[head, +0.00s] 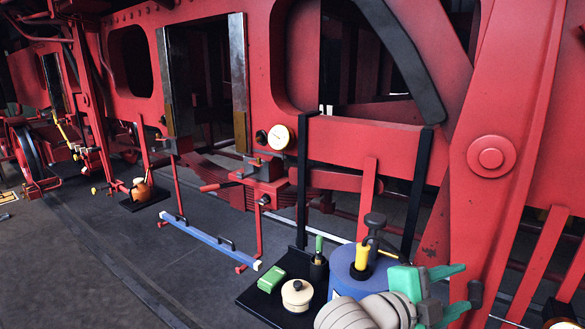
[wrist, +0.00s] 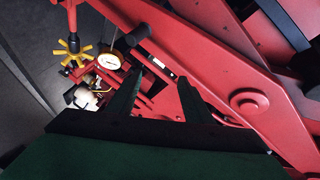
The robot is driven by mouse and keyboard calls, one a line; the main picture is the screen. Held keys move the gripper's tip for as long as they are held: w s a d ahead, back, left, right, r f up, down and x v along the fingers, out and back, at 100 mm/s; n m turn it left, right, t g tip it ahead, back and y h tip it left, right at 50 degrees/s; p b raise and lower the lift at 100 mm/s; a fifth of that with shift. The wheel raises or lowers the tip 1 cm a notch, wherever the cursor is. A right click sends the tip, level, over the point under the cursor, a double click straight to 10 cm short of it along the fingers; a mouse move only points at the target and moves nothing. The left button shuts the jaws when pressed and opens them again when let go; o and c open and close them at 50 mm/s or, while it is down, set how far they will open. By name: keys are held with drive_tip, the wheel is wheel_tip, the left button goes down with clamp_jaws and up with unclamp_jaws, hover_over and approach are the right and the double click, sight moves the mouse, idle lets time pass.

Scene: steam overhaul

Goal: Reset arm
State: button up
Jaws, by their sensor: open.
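My gripper (head: 462,288) is at the lower right of the head view, with its two green fingers spread and pointing right. It is raised in front of the black tray and the red frame (head: 375,137). In the wrist view my gripper (wrist: 160,80) shows as two dark fingers apart with nothing between them. Beyond them are the red frame and a slanted red beam with a round boss (wrist: 248,102).
A white dial gauge (head: 279,137) stands above a red vise-like fixture (head: 258,177).

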drive_tip(key=a+f+n+t+y, duration=0.3)
drive_tip(key=a+f+n+t, duration=0.25)
drive_tip(key=f+n, duration=0.35)
drive_tip(key=a+f+n+t+y, duration=0.2)
drive_tip(key=a+f+n+t, duration=0.3)
drive_tip(key=f+n, duration=0.4)
drive_tip(key=s+a+f+n+y, duration=0.6)
drive_tip(key=s+a+f, duration=0.35)
drive_tip(key=f, duration=0.25)
drive_tip(key=s+a+f+y, duration=0.1)
drive_tip(key=s+a, duration=0.2)
drive_tip(key=s, duration=0.4)
drive_tip(key=s+a+f+g+y, duration=0.1)
drive_tip(key=s+a+f, duration=0.1)
drive_tip(key=s, duration=0.6)
drive_tip(key=s+a+f+n+g+y, duration=0.1)
drive_tip(key=s+a+f, duration=0.1)
drive_tip(key=s+a, duration=0.3)
drive_tip(key=shift+s+y, duration=0.3)
drive_tip(key=shift+s, duration=1.3)
